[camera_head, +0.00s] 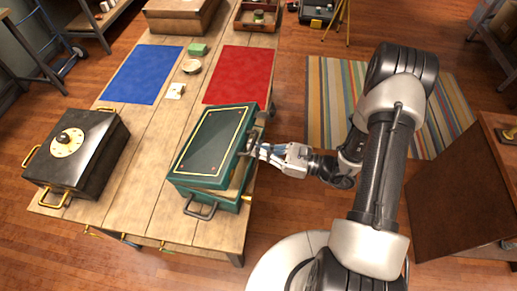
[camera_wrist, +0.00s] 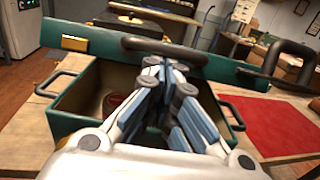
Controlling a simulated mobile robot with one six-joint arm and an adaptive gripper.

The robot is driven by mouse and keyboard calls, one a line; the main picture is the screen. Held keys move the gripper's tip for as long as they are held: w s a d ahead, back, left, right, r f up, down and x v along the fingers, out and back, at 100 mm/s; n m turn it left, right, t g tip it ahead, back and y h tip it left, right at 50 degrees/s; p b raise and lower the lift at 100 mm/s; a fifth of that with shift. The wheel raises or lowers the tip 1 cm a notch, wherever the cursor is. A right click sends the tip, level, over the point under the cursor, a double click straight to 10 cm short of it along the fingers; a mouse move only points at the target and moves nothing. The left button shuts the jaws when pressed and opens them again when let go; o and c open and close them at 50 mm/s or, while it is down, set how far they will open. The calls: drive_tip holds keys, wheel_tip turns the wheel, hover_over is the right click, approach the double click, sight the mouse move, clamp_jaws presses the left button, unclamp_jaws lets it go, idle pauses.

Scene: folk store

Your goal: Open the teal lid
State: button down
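The teal box (camera_head: 207,195) stands on the wooden table in the head view. Its teal lid (camera_head: 212,140), with a dark panel and gold trim, is raised, with a gap on the side facing my arm. In the wrist view the lid's edge (camera_wrist: 75,36) is lifted above the open box, and a dark lid handle (camera_wrist: 150,45) crosses the middle. My gripper (camera_wrist: 165,68) has its fingertips close together at the handle, just below its bar. I see nothing clearly pinched between them. A round reddish object (camera_wrist: 112,103) is inside the box, partly hidden by the fingers.
A black safe box (camera_head: 75,152) with a dial stands left on the table. A wooden cabinet (camera_head: 460,195) stands right of my arm.

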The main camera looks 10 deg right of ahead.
drive_tip(key=shift+w+a+r+p, duration=0.1)
drive_tip(key=shift+a+r+p, duration=0.15)
drive_tip(key=shift+r+p, duration=0.3)
drive_tip(key=shift+w+a+r+p, duration=0.1)
drive_tip(key=shift+a+r+p, duration=0.1)
drive_tip(key=shift+r+p, duration=0.3)
drive_tip(key=shift+r, duration=0.2)
drive_tip(key=shift+w+a+r+p, duration=0.2)
drive_tip(key=shift+a+r+p, duration=0.15)
drive_tip(key=shift+r, duration=0.2)
drive_tip(key=shift+w+a+r+p, duration=0.15)
drive_tip(key=shift+a+r+p, duration=0.15)
drive_tip(key=shift+r, duration=0.3)
drive_tip(key=v, duration=1.1)
idle(0.5)
